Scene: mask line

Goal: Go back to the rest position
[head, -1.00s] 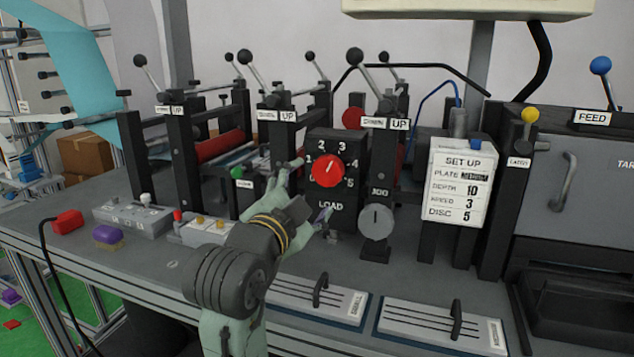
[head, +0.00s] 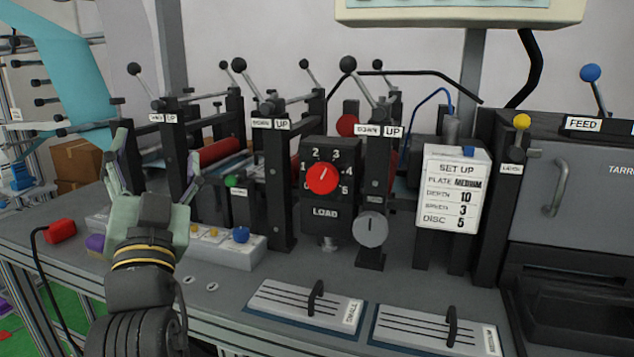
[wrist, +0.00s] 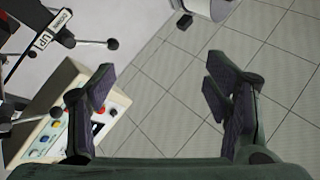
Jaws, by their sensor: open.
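My gripper (head: 158,175) is raised above the left front of the bench in the head view, its fingers spread and pointing up. In the wrist view my gripper (wrist: 160,95) is open with nothing between its two fingers, and tiled floor shows beyond them. The red load dial (head: 322,179) on its black box stands to the right of my gripper, apart from it. My gripper hides part of the grey box behind it.
A button box (head: 225,243) and a red switch (head: 60,230) lie near my arm. Black posts with ball-ended levers (head: 240,65) stand behind. Two grey plates (head: 305,305) lie along the front edge. A set-up card (head: 453,188) hangs at right.

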